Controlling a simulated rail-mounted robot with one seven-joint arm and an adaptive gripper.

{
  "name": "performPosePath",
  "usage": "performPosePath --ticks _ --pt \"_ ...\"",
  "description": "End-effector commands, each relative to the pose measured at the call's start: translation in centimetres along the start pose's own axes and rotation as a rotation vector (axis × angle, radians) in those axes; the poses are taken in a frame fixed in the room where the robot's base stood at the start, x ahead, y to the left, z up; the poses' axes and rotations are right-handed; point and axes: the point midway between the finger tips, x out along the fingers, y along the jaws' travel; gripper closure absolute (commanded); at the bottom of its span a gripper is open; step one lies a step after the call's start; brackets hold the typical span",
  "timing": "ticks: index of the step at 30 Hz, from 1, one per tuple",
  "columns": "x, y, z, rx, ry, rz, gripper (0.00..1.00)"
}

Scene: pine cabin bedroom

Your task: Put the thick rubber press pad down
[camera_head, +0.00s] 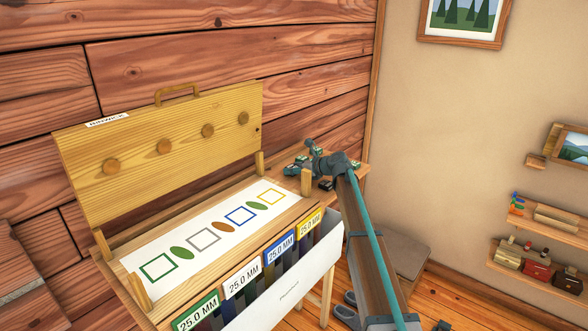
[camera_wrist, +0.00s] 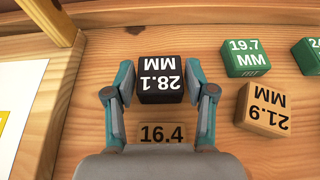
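The thick rubber press pad (camera_wrist: 160,80) is a black block marked 28.1 MM in the wrist view. My gripper (camera_wrist: 160,76) has one finger against each side of it and appears shut on it. The pad is over the wooden tabletop; whether its underside touches the wood cannot be told. In the head view my gripper (camera_head: 303,166) is over the far right end of the bench, and the pad cannot be made out clearly there.
A tan 16.4 block (camera_wrist: 162,133) is just below the pad in the wrist view. A green 19.7 block (camera_wrist: 246,58) and a tan 21.9 block (camera_wrist: 263,108) lie to the right. A white card with coloured outlines (camera_head: 177,268) lies left, before an open lid (camera_head: 160,130).

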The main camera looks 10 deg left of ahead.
Motion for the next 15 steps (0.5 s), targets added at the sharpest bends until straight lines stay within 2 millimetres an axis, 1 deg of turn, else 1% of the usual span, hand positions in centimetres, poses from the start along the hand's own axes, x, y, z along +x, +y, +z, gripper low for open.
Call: performPosePath --ticks 2,11,13,15 --pt "0.00 0.00 0.01 0.000 0.000 0.000 0.30" --pt "-0.03 0.00 0.09 0.000 0.000 0.000 0.30" --pt "-0.13 -0.02 0.34 0.000 0.000 0.000 0.30" --pt "-0.70 0.03 0.20 0.000 0.000 -0.001 0.30"
